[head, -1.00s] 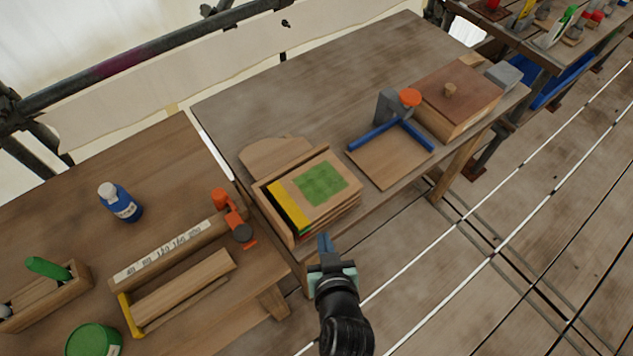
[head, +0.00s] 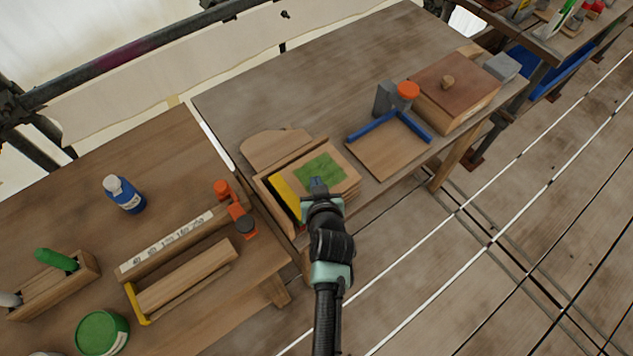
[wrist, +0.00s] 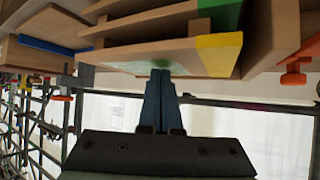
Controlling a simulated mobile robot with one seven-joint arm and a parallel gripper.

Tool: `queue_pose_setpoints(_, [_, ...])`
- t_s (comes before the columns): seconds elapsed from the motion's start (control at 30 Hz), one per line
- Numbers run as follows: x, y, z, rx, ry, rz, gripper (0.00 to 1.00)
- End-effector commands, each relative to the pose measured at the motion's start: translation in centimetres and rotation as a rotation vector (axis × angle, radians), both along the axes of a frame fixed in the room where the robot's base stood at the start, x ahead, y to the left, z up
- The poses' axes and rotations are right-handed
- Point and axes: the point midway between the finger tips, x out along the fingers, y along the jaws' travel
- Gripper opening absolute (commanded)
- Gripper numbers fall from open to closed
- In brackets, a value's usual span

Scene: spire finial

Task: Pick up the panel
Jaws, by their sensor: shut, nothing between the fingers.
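The panel (head: 343,167) is a thin wooden board with a green patch and a yellow strip. It lies on top of a stack of boards in a wooden rack on the bench. My gripper (head: 318,184) is over the panel in the head view, covering part of its near side. In the wrist view the panel (wrist: 140,54) shows with its yellow corner, right at the fingertips. My gripper (wrist: 161,73) has its blue fingers together with nothing between them. I cannot tell whether the fingertips touch the panel.
Right of the rack is a wooden tray (head: 385,155) with blue edging, then a lidded wooden box (head: 455,90). Left are an orange clamp (head: 233,208), a blue bottle (head: 124,195) and a green tin (head: 103,333). The bench's back is clear.

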Motion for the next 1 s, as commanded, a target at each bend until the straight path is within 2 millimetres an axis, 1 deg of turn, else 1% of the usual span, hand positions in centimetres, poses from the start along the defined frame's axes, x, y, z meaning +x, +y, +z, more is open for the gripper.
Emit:
queue_pose_setpoints(0.03, [0.0, 0.0, -0.5, 0.000, 0.000, 0.000, 0.00])
queue_pose_setpoints(0.47, [-0.4, 0.0, -0.8, -0.001, 0.009, 0.001, 0.00])
queue_pose_setpoints(0.57, [-1.4, -0.2, -0.9, 0.000, 0.012, 0.000, 0.00])
queue_pose_setpoints(0.7, [-3.8, -0.4, -1.0, 0.001, 0.016, 0.001, 0.00])
queue_pose_setpoints(0.8, [-5.0, -0.6, -1.1, -0.001, 0.017, 0.002, 0.00])
queue_pose_setpoints(0.9, [-5.7, -0.6, -1.1, 0.000, 0.017, 0.002, 0.00])
queue_pose_setpoints(1.0, [-5.9, -0.6, -1.1, 0.001, 0.017, 0.003, 0.00])
